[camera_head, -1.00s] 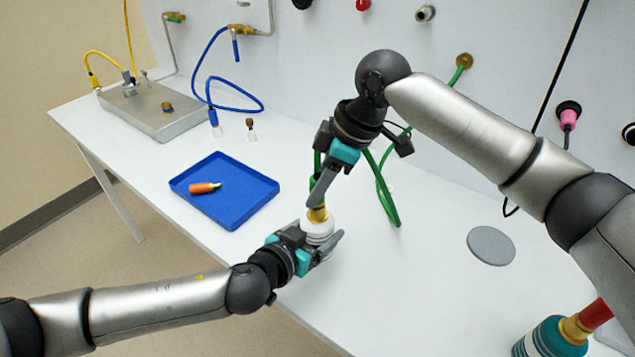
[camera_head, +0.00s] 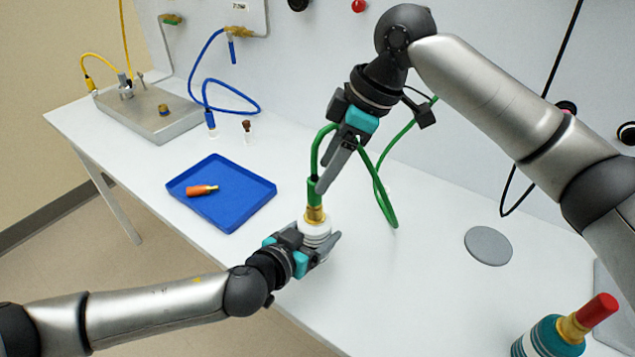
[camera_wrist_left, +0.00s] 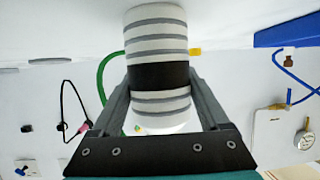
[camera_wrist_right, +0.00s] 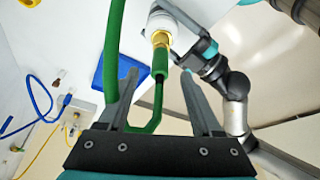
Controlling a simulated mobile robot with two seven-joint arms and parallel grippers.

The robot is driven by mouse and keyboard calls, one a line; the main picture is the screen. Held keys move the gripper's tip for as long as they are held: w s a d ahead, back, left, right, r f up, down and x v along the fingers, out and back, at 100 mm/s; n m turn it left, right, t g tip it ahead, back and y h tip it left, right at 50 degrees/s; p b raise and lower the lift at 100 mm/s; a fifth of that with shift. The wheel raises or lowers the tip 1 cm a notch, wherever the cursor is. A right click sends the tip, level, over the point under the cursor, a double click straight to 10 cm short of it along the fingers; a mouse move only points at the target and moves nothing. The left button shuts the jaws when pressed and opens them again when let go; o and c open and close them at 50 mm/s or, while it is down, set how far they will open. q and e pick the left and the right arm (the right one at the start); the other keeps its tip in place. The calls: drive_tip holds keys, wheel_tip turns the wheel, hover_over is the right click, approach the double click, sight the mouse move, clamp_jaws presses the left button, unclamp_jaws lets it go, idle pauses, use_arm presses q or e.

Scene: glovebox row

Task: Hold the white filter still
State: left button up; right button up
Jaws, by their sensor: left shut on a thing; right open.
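The white filter (camera_head: 315,233) is a ribbed white cylinder with a brass fitting (camera_head: 315,214) on its top. My left gripper (camera_head: 322,250) is shut on it and holds it near the table's front edge. In the left wrist view the filter (camera_wrist_left: 157,40) shows grey rings and a dark band between the fingers. A green hose (camera_head: 313,190) meets the brass fitting at its end. My right gripper (camera_head: 333,180) is open, just above and right of that hose end. The right wrist view shows the hose end (camera_wrist_right: 160,62) beyond the open fingers, apart from them.
A blue tray (camera_head: 240,211) holds an orange-handled piece (camera_head: 202,190). A grey metal box (camera_head: 150,112) stands at the back left. A teal bottle with a red top (camera_head: 597,308) stands at the front right, and a grey disc (camera_head: 488,245) lies on the table.

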drive_tip(key=v, duration=0.6)
idle(0.8)
use_arm(q)
drive_tip(key=o, duration=1.5)
drive_tip(key=v, duration=1.2)
use_arm(e)
drive_tip(key=shift+s, duration=0.1)
